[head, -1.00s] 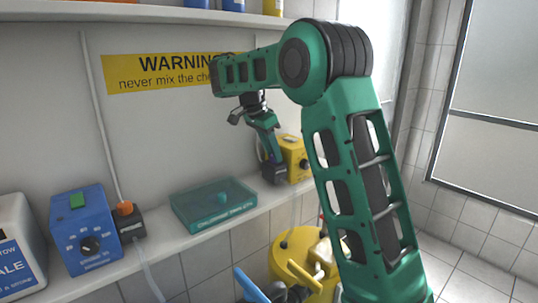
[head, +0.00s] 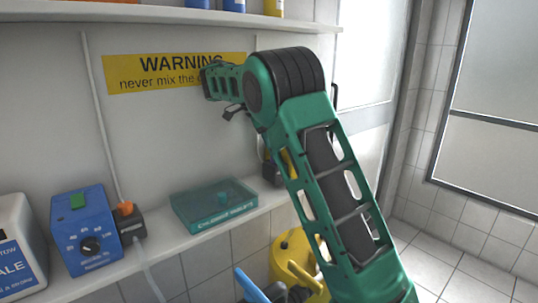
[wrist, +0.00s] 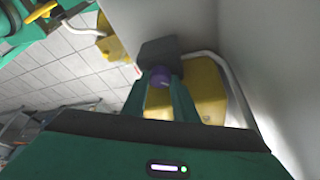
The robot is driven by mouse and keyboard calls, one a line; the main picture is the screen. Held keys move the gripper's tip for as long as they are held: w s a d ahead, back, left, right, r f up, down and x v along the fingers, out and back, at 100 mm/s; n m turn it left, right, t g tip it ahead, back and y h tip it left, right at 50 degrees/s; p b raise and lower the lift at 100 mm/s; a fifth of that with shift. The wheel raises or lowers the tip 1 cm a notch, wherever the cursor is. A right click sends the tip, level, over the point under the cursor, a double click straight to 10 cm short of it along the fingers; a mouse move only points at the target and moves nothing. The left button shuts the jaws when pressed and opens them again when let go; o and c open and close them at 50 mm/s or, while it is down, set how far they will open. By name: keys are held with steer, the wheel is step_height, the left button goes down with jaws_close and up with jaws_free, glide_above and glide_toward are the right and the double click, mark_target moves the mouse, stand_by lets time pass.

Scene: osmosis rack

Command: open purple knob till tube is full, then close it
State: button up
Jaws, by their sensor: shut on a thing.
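In the wrist view the purple knob (wrist: 159,77) sits between the green fingers of my gripper (wrist: 160,82), which is shut on it. The knob is in front of a dark grey block (wrist: 158,50) beside a yellow box (wrist: 208,85). In the head view my arm hides the gripper and the knob. Only slivers of the yellow box (head: 289,164) and the dark block (head: 269,171) show there. A white tube (wrist: 236,82) curves past the yellow box in the wrist view. I cannot tell how full any tube is, nor how far the knob is turned.
A teal tablet box (head: 212,206), a black unit with an orange knob (head: 125,209) and a blue dial box (head: 84,228) stand on the shelf (head: 165,242). A yellow bucket (head: 287,252) stands below. The wall closely borders the gripper on the right in the wrist view.

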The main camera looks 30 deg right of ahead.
steer(key=shift+d+r, duration=0.2)
steer(key=o, duration=1.1)
steer(key=shift+c, duration=0.2)
steer(key=shift+w, duration=0.1)
steer(key=shift+w+a+r, duration=0.1)
steer(key=shift+a+r, duration=0.15)
steer(key=shift+r, duration=0.2)
steer(key=v, duration=0.6)
steer(key=shift+a+r, duration=0.1)
steer(key=shift+a, duration=0.05)
